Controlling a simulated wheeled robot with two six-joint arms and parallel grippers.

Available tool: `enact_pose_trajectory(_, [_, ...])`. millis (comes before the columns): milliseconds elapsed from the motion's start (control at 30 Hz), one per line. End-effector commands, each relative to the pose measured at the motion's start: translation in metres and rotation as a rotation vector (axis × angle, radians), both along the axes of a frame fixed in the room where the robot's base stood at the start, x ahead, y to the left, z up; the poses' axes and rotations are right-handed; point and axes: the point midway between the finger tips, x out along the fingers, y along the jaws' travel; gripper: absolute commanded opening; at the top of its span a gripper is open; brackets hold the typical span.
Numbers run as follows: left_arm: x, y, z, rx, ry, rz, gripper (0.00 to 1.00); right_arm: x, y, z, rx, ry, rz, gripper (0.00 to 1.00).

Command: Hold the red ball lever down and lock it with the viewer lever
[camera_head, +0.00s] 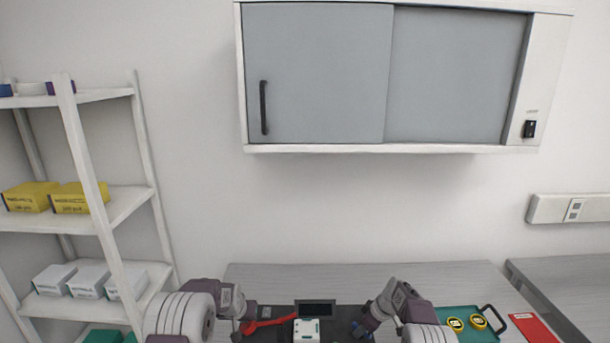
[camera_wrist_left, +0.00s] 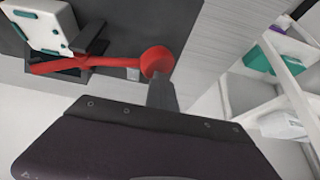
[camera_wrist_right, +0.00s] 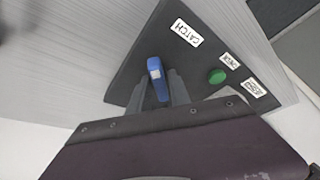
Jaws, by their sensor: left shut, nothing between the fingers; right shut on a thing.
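The red ball lever (camera_head: 268,323) runs from a white device (camera_head: 306,329) to a red ball at its left end. In the left wrist view, the red ball (camera_wrist_left: 157,62) is right at the tips of my left gripper (camera_wrist_left: 162,88), which is shut with nothing between its fingers. Whether the tips touch the ball is unclear. In the right wrist view, my right gripper (camera_wrist_right: 160,88) is shut on a blue lever (camera_wrist_right: 155,72), on a dark panel with a label reading CATCH. I cannot tell from its marking whether this is the viewer lever.
A green button (camera_wrist_right: 217,76) and two smaller labels sit beside the blue lever. A dark screen (camera_head: 317,308) stands behind the white device. A green tray (camera_head: 466,314) with yellow round items and a red sheet (camera_head: 533,328) lie at right. Shelves (camera_head: 124,204) stand at left.

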Motion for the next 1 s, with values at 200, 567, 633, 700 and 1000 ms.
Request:
enact_pose_trajectory(200, [-0.001, -0.002, -0.001, -0.001, 0.003, -0.002, 0.00, 0.000, 0.002, 0.000, 0.003, 0.002, 0.000, 0.35])
enact_pose_trajectory(567, [-0.001, -0.001, -0.001, 0.000, 0.003, -0.001, 0.00, 0.000, 0.001, 0.014, 0.001, -0.001, -0.002, 0.35])
enact_pose_trajectory(633, [-0.001, -0.001, -0.001, 0.000, 0.003, -0.001, 0.00, 0.000, 0.001, 0.020, 0.001, 0.001, -0.002, 0.35])
enact_pose_trajectory(700, [-0.001, -0.001, -0.001, 0.000, 0.003, -0.001, 0.00, 0.000, 0.001, 0.028, 0.001, -0.001, -0.002, 0.35])
enact_pose_trajectory(1000, [-0.001, -0.001, -0.001, -0.001, 0.003, 0.000, 0.00, 0.000, 0.000, 0.053, 0.000, 0.000, -0.003, 0.35])
